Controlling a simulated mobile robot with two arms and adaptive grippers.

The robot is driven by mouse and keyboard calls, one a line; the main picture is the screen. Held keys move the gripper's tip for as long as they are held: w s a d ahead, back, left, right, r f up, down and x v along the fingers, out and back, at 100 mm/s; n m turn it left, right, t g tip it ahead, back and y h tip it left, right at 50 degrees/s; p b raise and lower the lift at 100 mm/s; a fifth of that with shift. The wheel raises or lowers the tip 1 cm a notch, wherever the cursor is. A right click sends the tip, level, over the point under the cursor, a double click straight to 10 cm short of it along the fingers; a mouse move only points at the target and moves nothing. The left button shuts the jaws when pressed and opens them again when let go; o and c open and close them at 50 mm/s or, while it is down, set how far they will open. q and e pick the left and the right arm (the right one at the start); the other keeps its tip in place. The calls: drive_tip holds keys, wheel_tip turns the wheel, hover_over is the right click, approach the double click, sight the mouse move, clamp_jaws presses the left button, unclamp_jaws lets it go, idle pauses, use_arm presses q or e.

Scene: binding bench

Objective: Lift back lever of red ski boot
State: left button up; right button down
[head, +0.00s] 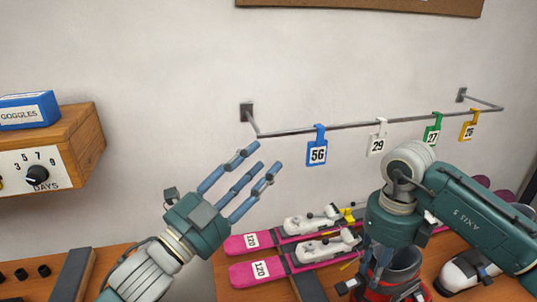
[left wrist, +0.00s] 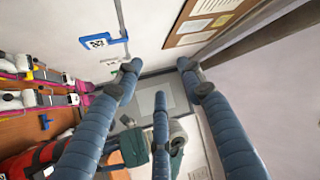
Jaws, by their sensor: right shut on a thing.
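The red ski boot (head: 378,288) stands on the bench at the bottom of the head view, partly cut off by the frame. A red shape, likely the same boot, shows at the lower left of the left wrist view (left wrist: 40,155). My right gripper (head: 372,268) points down at the boot's top and is shut on it; its fingertips are mostly hidden, so the exact part held cannot be told. The back lever cannot be made out. My left gripper (head: 258,168) is open and empty, raised in front of the wall, left of the boot and apart from it.
Pink skis (head: 262,268) with white bindings lie left of the boot. A white-and-black boot (head: 462,275) stands right. A wall rail (head: 350,125) carries numbered tags, including a blue one (head: 317,150). A wooden dial box (head: 75,145) juts out at left.

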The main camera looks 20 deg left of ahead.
drive_tip(key=shift+f, duration=0.1)
idle(0.3)
drive_tip(key=c, duration=1.5)
unclamp_jaws()
drive_tip(key=shift+w, duration=0.1)
drive_tip(key=shift+o, duration=0.2)
wheel_tip(320, 180, up, 12)
